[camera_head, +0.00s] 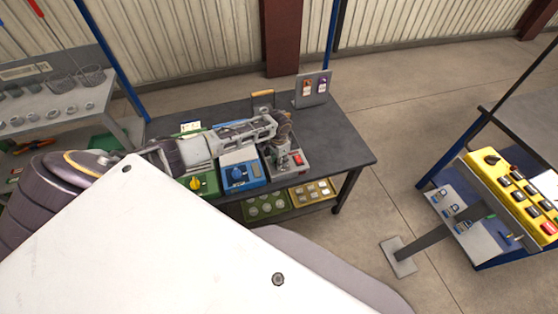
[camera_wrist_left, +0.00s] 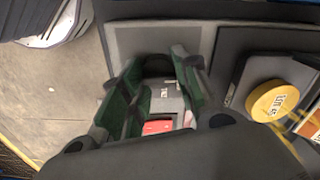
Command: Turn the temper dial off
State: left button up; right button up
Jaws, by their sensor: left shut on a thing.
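A grey control box (camera_head: 302,170) with a red switch (camera_head: 298,158) stands on the dark workbench. My left gripper (camera_head: 281,145) reaches over it from the left and is down at its top face. In the left wrist view, the green-padded fingers (camera_wrist_left: 157,80) are shut on a dark dial on the box (camera_wrist_left: 120,38), which they largely hide. The red switch also shows between the fingers (camera_wrist_left: 157,127). I cannot read the dial's setting or confirm its name. My right gripper is not in view.
A blue box with a blue knob (camera_head: 237,175) and a green box with a yellow knob (camera_head: 195,183) stand left of the grey box. A tag stand (camera_head: 313,89) is at the back. A yellow control panel (camera_head: 510,190) is far right. The bench's right end is clear.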

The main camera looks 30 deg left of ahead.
pick_arm(q)
jog(key=o, duration=1)
notch_tip(320, 180, up, 12)
dwell(0.4)
jog(key=shift+d, duration=0.15)
dwell(0.3)
